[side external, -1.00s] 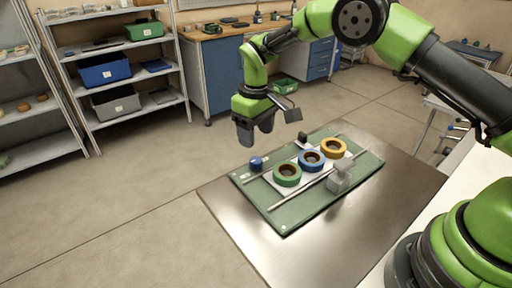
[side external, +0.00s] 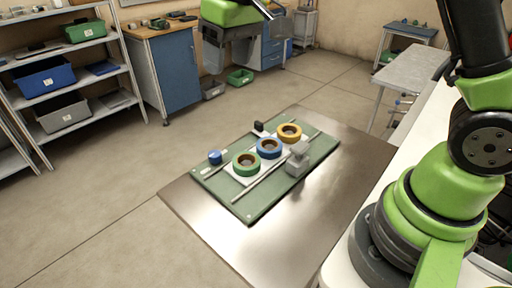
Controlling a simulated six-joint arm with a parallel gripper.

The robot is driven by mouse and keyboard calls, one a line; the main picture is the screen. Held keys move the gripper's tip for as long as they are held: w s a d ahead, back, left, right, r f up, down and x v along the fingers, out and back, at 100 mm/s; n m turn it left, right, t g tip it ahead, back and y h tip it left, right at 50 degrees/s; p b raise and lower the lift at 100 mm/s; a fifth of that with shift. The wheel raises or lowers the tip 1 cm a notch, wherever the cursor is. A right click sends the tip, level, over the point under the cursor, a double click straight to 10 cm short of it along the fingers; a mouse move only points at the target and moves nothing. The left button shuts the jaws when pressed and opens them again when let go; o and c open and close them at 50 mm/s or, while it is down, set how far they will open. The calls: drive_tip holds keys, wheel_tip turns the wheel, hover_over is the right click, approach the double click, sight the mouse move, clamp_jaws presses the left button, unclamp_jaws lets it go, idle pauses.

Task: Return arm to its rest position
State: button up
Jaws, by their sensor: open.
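My gripper (side external: 230,52) is at the top of the side external view, open and empty, well above and behind the board. A green tape reel (side external: 246,164), a blue tape reel (side external: 269,148) and a yellow tape reel (side external: 289,133) lie in a diagonal row on a white plate on the green board (side external: 250,209). The gripper touches none of them. My upper arm links run out of the top of the picture.
A small blue knob (side external: 215,157) sits at the board's left end, a grey block (side external: 298,160) at its right front and a small dark block (side external: 259,127) at its back. The metal table (side external: 290,231) is clear around the board. Shelves (side external: 95,70) and a blue cabinet (side external: 165,70) stand behind.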

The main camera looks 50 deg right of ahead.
drive_tip(key=s+d+r+m+t, duration=0.25)
drive_tip(key=s+r, duration=0.55)
drive_tip(key=s, duration=0.4)
drive_tip(key=s+f+m+t+y, duration=0.1)
drive_tip(key=s+f+m+t, duration=0.1)
drive_tip(key=s, duration=0.8)
drive_tip(key=shift+a, duration=0.3)
drive_tip(key=shift+t, duration=0.25)
